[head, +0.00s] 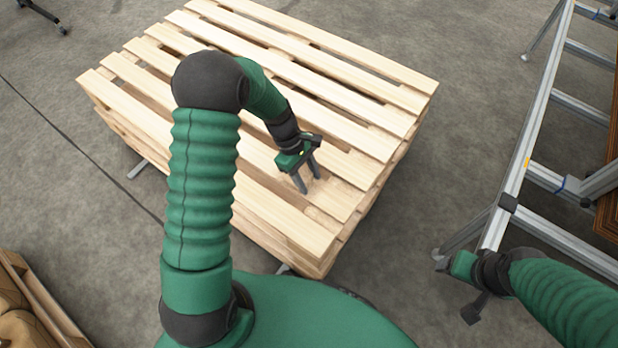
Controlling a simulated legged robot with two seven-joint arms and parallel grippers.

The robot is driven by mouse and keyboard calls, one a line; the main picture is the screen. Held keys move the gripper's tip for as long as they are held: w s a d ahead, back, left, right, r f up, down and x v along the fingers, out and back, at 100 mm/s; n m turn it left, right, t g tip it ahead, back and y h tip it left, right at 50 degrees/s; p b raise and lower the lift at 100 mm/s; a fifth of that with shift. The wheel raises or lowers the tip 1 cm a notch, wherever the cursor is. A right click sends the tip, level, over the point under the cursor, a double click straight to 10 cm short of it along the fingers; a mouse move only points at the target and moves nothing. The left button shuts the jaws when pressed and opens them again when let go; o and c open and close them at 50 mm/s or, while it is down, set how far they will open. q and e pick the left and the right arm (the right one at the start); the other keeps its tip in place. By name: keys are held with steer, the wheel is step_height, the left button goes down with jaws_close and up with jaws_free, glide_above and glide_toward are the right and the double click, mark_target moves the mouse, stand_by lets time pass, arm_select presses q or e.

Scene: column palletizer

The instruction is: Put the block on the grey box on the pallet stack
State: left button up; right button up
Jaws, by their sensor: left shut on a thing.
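The pallet stack (345,52) of pale wooden slatted pallets stands in the upper middle. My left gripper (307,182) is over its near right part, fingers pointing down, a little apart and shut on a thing. The pale, wood-coloured patch between the fingers blends with the boards, so I cannot make out the block's outline or whether it touches the pallet. No grey box is in view. My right gripper (455,288) is at the lower right, beside the metal frame and away from the pallets; its finger opening is unclear.
A metal frame (520,165) with rails and legs stands at the right, with a brown wooden edge (608,215) beyond it. A wooden crate (38,305) with brown contents is at the lower left. Bare concrete floor (440,150) lies between pallets and frame.

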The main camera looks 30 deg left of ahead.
arm_select(q)
steer(key=o, duration=1.5)
steer(key=shift+f, duration=0.1)
steer(key=shift+c, duration=0.2)
steer(key=shift+r, duration=0.3)
steer(key=s+p+v, duration=0.1)
steer(key=p+v, duration=0.5)
steer(key=v, duration=0.6)
steer(key=s+d+r+m+t+y, duration=0.1)
steer(key=s+d+r+m+y, duration=0.1)
steer(key=s+m, duration=0.3)
steer(key=s+d+r+m+t+y, duration=0.2)
steer(key=s+d+m, duration=0.3)
steer(key=m, duration=0.6)
steer(key=shift+s+d+r+y, duration=0.2)
steer(key=shift+s+r+y, duration=0.1)
steer(key=shift+s+r, duration=0.35)
steer(key=shift+s+f, duration=0.1)
